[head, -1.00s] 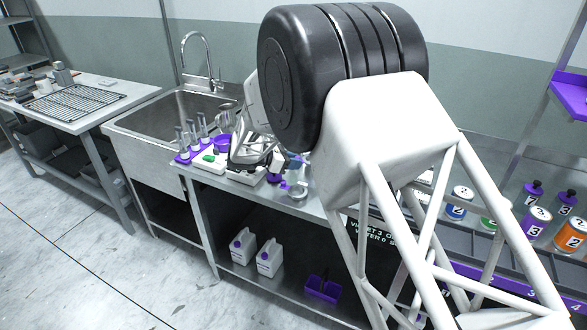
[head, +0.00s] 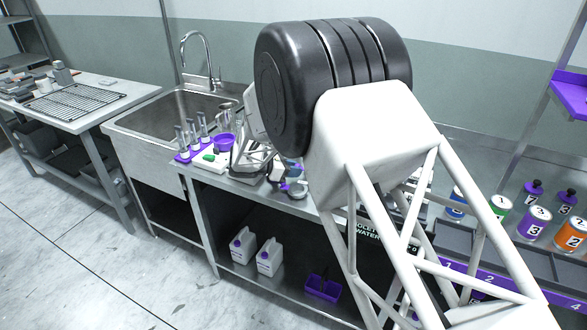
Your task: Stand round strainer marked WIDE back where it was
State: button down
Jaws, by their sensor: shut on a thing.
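My gripper (head: 262,168) is low over the steel counter, below my large black arm joint, and is shut. What it holds is mostly hidden by the fingers and too small to make out clearly; I take it to be the round strainer. No WIDE marking can be read. A small round grey metal piece (head: 298,190) shows just right of the gripper near the counter's front edge. I cannot tell whether it belongs to the held thing. A purple piece (head: 283,186) lies beside it.
The sink (head: 185,105) is further left. White jugs (head: 269,257) and a purple caddy (head: 322,288) are on the shelf below. Numbered cans (head: 534,223) stand far right.

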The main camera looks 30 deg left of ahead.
jog(key=shift+f, duration=0.2)
jog(key=c, duration=1)
grip_release()
jog(key=shift+r, duration=0.1)
jog(key=shift+r, duration=0.45)
jog(key=v, duration=1.2)
jog(key=shift+s, duration=0.1)
jog(key=shift+d, duration=0.15)
